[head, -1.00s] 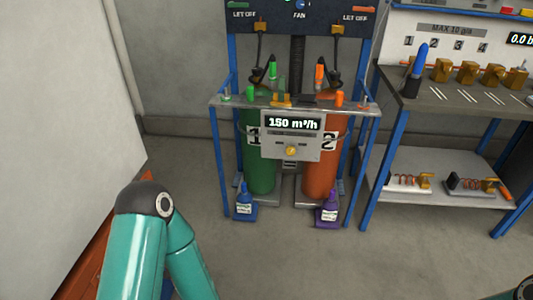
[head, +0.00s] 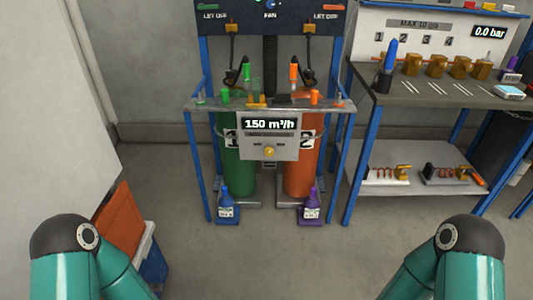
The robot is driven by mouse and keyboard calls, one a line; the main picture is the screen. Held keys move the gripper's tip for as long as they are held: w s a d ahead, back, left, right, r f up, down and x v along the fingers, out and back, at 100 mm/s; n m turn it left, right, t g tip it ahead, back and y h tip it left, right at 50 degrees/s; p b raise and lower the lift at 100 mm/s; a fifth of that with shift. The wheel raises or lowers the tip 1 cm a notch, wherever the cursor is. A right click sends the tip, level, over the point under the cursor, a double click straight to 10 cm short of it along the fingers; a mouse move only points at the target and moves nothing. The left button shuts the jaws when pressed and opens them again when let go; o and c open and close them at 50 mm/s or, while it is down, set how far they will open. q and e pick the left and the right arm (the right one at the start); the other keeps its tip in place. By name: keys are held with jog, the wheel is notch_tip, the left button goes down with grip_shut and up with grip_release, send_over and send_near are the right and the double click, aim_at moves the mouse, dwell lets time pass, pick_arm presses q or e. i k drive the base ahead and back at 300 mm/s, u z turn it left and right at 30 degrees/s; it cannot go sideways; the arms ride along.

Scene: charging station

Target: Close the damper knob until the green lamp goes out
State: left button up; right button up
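A small yellow knob (head: 269,152), which looks like the damper knob, sits on the front of a grey box. Above it, a display (head: 270,125) reads 150 m³/h. The box hangs at the front of a blue-framed station. A green strip (head: 232,7) shows on the dark top panel; I cannot tell whether it is the green lamp or whether it is lit. My two teal arms show at the bottom left and bottom right, well apart from the station. Neither gripper is in view.
A green cylinder (head: 238,178) and an orange cylinder (head: 300,175) stand under the station's shelf. A blue bottle (head: 228,208) and a purple bottle (head: 311,208) stand before them. A workbench (head: 445,94) is at right, a white wall at left. The floor in front is clear.

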aim_at(269, 151)
jog(key=u, duration=0.05)
jog(key=i, duration=1)
jog(key=z, duration=0.1)
